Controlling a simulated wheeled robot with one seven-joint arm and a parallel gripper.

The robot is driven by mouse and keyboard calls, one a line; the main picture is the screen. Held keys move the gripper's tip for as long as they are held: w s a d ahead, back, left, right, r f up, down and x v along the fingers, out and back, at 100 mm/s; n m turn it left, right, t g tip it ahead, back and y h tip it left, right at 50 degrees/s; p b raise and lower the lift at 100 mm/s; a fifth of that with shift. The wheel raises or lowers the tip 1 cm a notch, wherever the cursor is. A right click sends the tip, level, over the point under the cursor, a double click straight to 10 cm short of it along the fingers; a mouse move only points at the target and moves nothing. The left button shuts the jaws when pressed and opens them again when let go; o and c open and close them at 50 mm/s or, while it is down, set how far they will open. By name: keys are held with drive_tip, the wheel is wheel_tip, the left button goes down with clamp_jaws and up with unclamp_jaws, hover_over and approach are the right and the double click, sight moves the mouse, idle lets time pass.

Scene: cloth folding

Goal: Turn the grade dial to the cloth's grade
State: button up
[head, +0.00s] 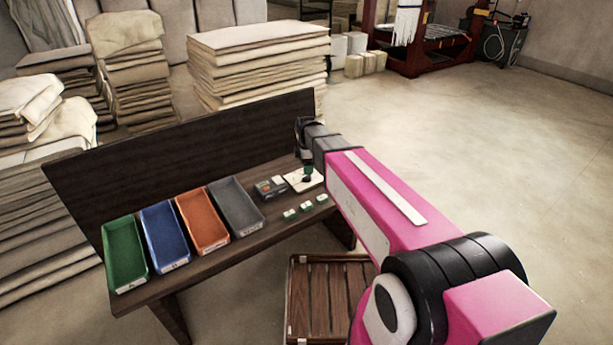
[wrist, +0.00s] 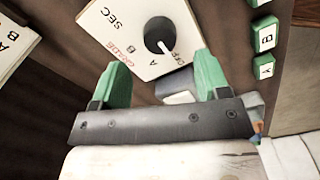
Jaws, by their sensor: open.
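The grade dial is a white plate (wrist: 108,30) with a round black knob (wrist: 160,32), marked GRADE, A, B, SEC and OFF. A pale pointer line on the knob points towards OFF. In the head view the dial plate (head: 312,184) lies near the bench's right end. My gripper (wrist: 160,82) is open, with its green fingertips apart beside the plate's near edge and nothing seen gripped. In the head view my gripper (head: 307,174) is over the dial plate. I cannot tell which cloth is meant, and no grade on a cloth is readable.
Green, blue, orange and grey trays (head: 125,255) line the dark bench's left part. A small dark device (head: 270,187) sits left of the dial. Three green-and-white blocks (wrist: 266,38) lie nearby; two read A and B. A slatted wooden platform (head: 325,295) stands in front.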

sight(307, 177)
drive_tip(key=shift+f, duration=2.8)
drive_tip(key=c, duration=0.9)
